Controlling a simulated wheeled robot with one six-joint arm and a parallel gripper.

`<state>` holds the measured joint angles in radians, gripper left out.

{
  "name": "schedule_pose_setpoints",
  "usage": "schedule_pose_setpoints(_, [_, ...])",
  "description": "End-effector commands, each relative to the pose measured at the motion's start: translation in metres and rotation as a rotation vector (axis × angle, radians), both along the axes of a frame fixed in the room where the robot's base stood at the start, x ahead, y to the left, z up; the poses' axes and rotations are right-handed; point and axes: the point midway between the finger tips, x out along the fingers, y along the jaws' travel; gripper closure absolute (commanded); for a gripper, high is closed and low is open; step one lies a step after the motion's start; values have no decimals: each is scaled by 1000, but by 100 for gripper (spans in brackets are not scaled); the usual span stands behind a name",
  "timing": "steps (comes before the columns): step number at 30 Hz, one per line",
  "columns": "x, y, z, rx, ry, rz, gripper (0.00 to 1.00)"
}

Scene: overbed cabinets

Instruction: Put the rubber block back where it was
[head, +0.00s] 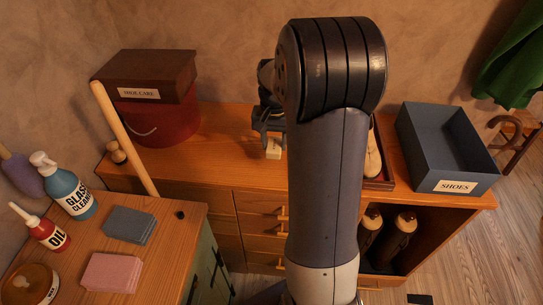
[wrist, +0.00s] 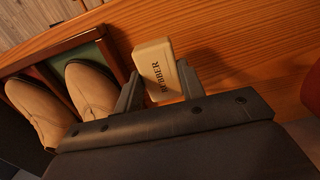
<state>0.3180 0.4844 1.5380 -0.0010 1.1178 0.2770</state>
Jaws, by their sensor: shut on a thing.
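The rubber block (wrist: 156,66) is cream coloured and marked RUBBER. In the wrist view it sits between the two fingers of my gripper (wrist: 160,84), which is shut on it. In the head view the pale block (head: 273,149) shows below my gripper (head: 270,134), over the wooden cabinet top (head: 215,155). I cannot tell whether the block touches the top. My arm hides part of the cabinet behind it.
A tray (wrist: 112,48) with tan shoes (wrist: 92,88) lies beside the block. A blue SHOES box (head: 440,150) stands at the right. A wooden pole (head: 125,140) leans nearby.

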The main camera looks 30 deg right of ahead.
Motion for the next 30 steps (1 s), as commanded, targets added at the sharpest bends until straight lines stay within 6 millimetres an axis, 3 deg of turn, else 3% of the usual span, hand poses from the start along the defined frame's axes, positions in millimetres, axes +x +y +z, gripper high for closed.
schedule_pose_setpoints(3, [0, 0, -19, 1, 3, 0, 81])
schedule_pose_setpoints(8, [0, 0, -30, 0, 0, 0, 81])
schedule_pose_setpoints(15, [0, 0, -61, 1, 1, 0, 81])
schedule_pose_setpoints(26, [0, 0, -66, -1, -2, 0, 81])
schedule_pose_setpoints(27, [0, 0, -66, -1, -2, 0, 61])
schedule_pose_setpoints(30, [0, 0, -65, -1, -2, 0, 53])
